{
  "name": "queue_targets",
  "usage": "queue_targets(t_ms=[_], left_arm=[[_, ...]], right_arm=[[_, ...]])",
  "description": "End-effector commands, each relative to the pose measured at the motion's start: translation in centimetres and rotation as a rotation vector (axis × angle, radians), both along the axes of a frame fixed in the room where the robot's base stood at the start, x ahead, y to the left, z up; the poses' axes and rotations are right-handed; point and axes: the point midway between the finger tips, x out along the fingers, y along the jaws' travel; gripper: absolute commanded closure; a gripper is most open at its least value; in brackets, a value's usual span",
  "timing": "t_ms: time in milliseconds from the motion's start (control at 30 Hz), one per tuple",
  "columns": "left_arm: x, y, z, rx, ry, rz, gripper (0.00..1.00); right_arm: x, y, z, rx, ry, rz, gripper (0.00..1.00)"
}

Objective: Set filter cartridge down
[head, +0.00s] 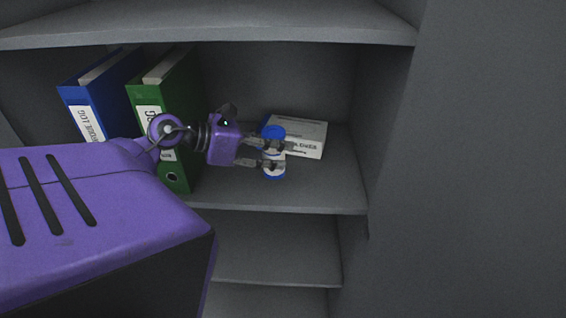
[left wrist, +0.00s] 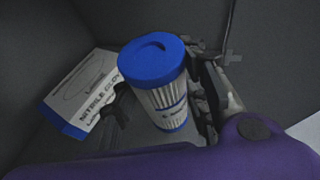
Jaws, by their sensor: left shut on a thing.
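The filter cartridge (head: 273,152) is white and pleated with blue ends, upright, at the shelf in the head view. It also shows in the left wrist view (left wrist: 168,97), with its blue top cap towards the camera. My left gripper (head: 272,154) reaches in from the left and is shut on the cartridge, with fingers on both sides of it. The cartridge's base is near the shelf board (head: 235,190); I cannot tell whether it touches. My right gripper is in neither view.
A white nitrile glove box (head: 310,137) lies just behind and right of the cartridge; it also shows in the wrist view (left wrist: 85,95). A green binder (head: 178,90) and a blue binder (head: 95,100) stand at left. Bare shelf is at right.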

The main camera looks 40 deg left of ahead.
Motion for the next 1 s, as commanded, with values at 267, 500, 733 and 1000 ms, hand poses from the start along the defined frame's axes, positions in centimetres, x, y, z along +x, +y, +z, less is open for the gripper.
queue_targets(t_ms=[267,500,733,1000], left_arm=[[2.6,-0.2,-3.1,-0.003,-0.001,0.001,0.89],[3.5,-0.2,-5.9,-0.006,0.001,0.002,0.89],[3.5,-0.3,-7.3,0.0,-0.001,-0.001,0.89],[3.4,-0.3,-7.7,0.001,0.002,-0.001,0.89]], right_arm=[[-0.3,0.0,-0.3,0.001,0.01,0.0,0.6],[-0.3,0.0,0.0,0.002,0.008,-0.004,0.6],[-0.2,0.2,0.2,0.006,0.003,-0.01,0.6],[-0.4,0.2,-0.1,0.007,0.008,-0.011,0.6]])
